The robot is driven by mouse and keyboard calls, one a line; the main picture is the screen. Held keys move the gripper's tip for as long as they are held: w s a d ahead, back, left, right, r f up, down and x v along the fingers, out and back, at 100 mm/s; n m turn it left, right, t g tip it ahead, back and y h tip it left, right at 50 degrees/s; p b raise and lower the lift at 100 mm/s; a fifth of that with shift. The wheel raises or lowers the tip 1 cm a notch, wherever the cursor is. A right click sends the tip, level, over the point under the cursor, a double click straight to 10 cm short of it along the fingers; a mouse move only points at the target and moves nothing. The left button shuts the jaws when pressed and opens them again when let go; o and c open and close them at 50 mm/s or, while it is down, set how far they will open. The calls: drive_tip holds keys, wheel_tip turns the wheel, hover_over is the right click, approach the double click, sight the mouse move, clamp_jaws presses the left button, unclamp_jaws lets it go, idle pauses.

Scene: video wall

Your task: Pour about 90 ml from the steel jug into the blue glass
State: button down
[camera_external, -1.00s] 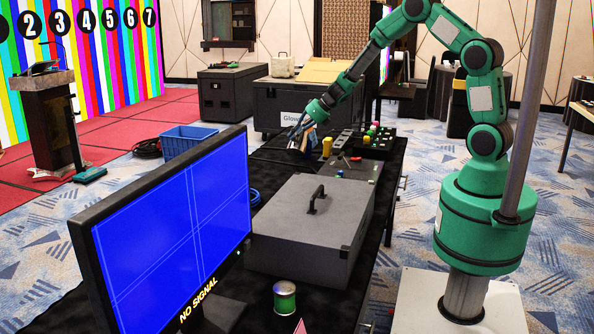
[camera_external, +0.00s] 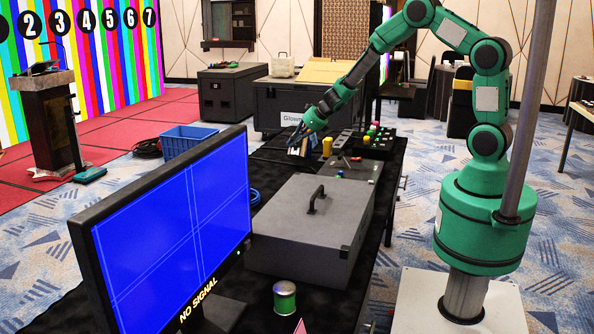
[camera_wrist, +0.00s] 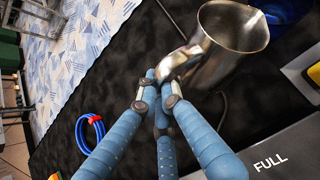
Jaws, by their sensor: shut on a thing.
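The steel jug (camera_wrist: 215,50) is at the top of the wrist view, its wide mouth showing. My gripper (camera_wrist: 160,92) has blue-wrapped fingers that close together at the jug's near side, by what looks like its handle. In the outside view my gripper (camera_external: 302,143) is low over the far part of the black table, and the jug is too small there to make out clearly. I cannot pick out the blue glass for certain. A bluish patch (camera_wrist: 284,10) shows beside the jug's rim at the edge of the wrist view. The jug's contents are not visible.
A blue cable coil (camera_wrist: 90,132) lies on the black cloth. A large grey case (camera_external: 300,235) and a monitor (camera_external: 165,245) fill the nearer table.

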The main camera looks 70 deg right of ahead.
drive_tip(key=f, duration=0.1)
drive_tip(key=a+f+h, duration=0.1)
drive_tip(key=shift+w+a+f+n, duration=0.15)
drive_tip(key=shift+a+f+n, duration=0.15)
drive_tip(key=shift+f+n, duration=0.1)
idle(0.3)
drive_tip(key=shift+a+f+h, duration=0.25)
drive_tip(key=shift+a+h, duration=0.05)
drive_tip(key=shift+h, duration=0.2)
drive_tip(key=shift+a+f+n, duration=0.25)
drive_tip(key=shift+n, duration=0.05)
drive_tip(key=shift+h, duration=0.3)
drive_tip(key=shift+w+a+f, duration=0.15)
drive_tip(key=shift+a+f, duration=0.05)
drive_tip(key=shift+f, duration=0.1)
drive_tip(key=shift+h, duration=0.3)
drive_tip(key=shift+a+f+n+p, duration=0.1)
drive_tip(key=shift+f+n+p, duration=0.2)
drive_tip(key=shift+f, duration=0.05)
drive_tip(key=shift+a+f+h+p, duration=0.1)
drive_tip(key=shift+a+h+p, duration=0.05)
drive_tip(key=shift+h+p, duration=0.25)
